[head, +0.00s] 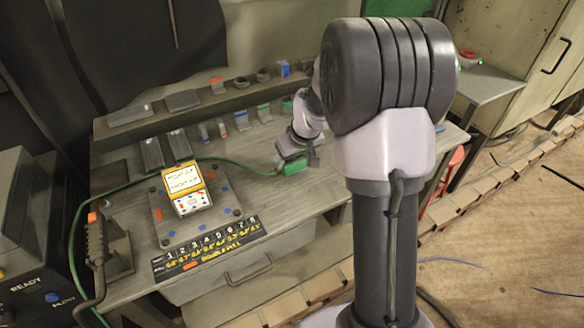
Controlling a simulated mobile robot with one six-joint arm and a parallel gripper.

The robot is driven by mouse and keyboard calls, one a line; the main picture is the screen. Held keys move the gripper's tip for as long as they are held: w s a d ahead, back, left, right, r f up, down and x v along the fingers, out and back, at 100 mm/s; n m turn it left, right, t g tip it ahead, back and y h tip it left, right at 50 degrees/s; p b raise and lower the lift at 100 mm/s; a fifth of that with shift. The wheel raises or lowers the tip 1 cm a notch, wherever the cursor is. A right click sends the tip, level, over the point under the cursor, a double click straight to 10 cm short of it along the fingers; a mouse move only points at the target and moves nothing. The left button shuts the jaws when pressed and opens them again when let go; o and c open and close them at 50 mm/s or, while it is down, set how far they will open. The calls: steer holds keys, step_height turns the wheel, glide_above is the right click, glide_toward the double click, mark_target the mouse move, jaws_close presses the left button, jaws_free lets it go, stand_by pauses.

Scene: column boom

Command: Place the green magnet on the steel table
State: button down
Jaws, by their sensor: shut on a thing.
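A green block, which I take to be the green magnet (294,168), is at the tip of my gripper (287,157) in the head view. My gripper points down and is shut on it, low over the right half of the grey metal bench top (262,208). I cannot tell whether the magnet touches the bench. My own arm hides part of the bench's right side. A grey plate (160,222) with bolted corners lies on the bench to the left, with small blue and orange pieces on it.
A yellow-and-white box (189,190) stands on the plate. A green cable (132,185) runs across the bench. Several small coloured blocks and clips line the back, with a raised shelf (205,105) behind. A numbered strip (209,245) lies at the front edge. A torch (95,250) stands left.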

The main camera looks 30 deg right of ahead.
step_height(320, 180, down, 2)
steer(key=shift+f, duration=0.1)
steer(key=shift+f+b, duration=0.1)
steer(key=shift+b, duration=0.3)
steer(key=shift+c, duration=1.6)
jaws_free()
